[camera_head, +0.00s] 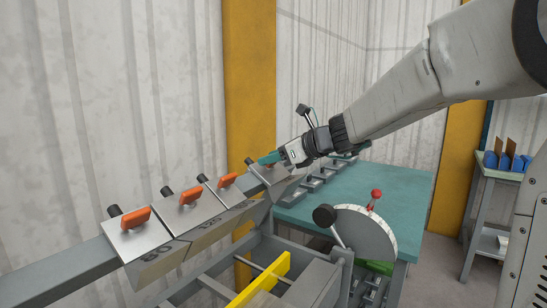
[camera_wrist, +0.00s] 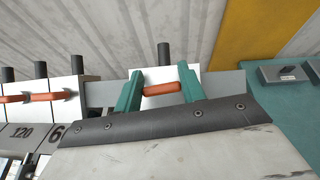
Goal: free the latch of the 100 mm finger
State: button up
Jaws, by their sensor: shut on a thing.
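My gripper (camera_wrist: 160,82) has its two teal fingers at the two ends of an orange latch (camera_wrist: 162,89) and is shut on it. The latch lies crosswise on the pale top of a bender finger (camera_wrist: 152,75), with a black post behind it. This finger is the rightmost on the beam, apart from the others. My gripper's body hides its front in the wrist view, so I cannot read its number. In the head view my gripper (camera_head: 271,158) reaches this finger (camera_head: 274,177) from the right and largely covers its latch.
Several other fingers with orange latches stand to the left along the grey beam (camera_head: 83,259); one reads 120 (camera_wrist: 21,132). A teal table (camera_head: 400,185) with metal pieces lies behind. A red-knobbed lever and dial (camera_head: 365,232) stand in front of it. A yellow bar (camera_head: 262,280) is below.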

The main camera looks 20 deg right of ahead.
jog(key=n+g+y, duration=0.1)
jog(key=n, duration=0.1)
jog(key=n+g, duration=0.1)
jog(key=n, duration=0.2)
jog(key=shift+y, duration=0.4)
jog(key=n+g, duration=0.1)
jog(key=n, duration=0.1)
jog(key=n+g, duration=0.2)
jog(key=n, duration=0.1)
jog(key=shift+s+g+y, duration=0.15)
jog(key=shift+g+y, duration=0.15)
jog(key=n+g, duration=0.2)
jog(key=n, duration=0.2)
jog(key=shift+f, duration=0.1)
jog(key=shift+s+n+g+h, duration=0.1)
jog(key=shift+n+g+h, duration=0.4)
jog(key=shift+n, duration=0.55)
jog(key=shift+s+n+g+h, duration=0.1)
jog(key=shift+n+g+h, duration=0.2)
jog(key=shift+n+g, duration=0.6)
jog(key=shift+n, duration=0.45)
jog(key=o, duration=1)
